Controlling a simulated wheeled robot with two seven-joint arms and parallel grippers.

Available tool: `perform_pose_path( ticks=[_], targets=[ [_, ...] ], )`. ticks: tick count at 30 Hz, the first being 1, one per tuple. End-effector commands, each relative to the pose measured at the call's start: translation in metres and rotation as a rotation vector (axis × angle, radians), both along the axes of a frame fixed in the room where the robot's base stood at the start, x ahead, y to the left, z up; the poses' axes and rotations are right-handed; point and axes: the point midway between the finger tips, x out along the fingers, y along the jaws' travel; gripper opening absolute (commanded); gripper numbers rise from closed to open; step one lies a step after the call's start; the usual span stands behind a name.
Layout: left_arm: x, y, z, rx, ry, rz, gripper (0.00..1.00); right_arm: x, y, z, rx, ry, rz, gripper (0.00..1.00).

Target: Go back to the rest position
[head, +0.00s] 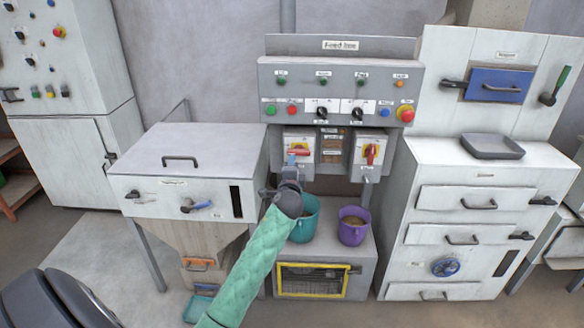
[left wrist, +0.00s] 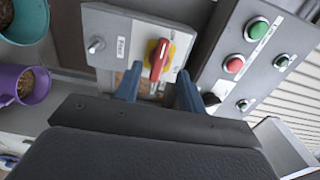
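My left gripper (head: 292,160) is in front of the left switch box (head: 299,138) under the control panel. In the left wrist view its two blue fingers (left wrist: 158,88) are apart, with nothing held between them. The red handle (left wrist: 160,59) on its yellow plate shows just beyond the fingertips, with a gap on each side. The gripper partly covers that box in the head view. My left arm in its green sleeve reaches up from the bottom. My right gripper is in neither view.
The control panel (head: 335,95) is above the gripper. A second switch box (head: 370,146) is to its right. A teal bucket (head: 306,222) and a purple bucket (head: 352,227) stand below. Cabinets flank this spot: the hopper cabinet (head: 150,196) left, the drawer cabinet (head: 450,265) right.

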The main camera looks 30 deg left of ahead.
Motion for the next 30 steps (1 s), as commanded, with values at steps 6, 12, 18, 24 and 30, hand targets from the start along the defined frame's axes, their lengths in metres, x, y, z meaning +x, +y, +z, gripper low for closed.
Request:
perform_pose_path(
  ticks=[6,12,18,24,30],
  targets=[
    [0.000,0.000,0.000,0.000,0.000,0.000,0.40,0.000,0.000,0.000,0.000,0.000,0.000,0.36],
    [0.000,0.000,0.000,-0.001,-0.001,0.000,0.40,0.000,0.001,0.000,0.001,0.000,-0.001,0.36],
    [-0.001,0.002,-0.002,-0.085,-0.040,0.010,0.40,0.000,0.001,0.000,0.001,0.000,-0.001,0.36],
    [-0.005,0.002,-0.037,-0.488,-0.095,0.077,0.40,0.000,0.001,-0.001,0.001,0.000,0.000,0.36],
    [-0.011,-0.063,-0.122,-0.949,-0.022,0.143,0.40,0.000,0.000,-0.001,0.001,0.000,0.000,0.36]
  ],
)
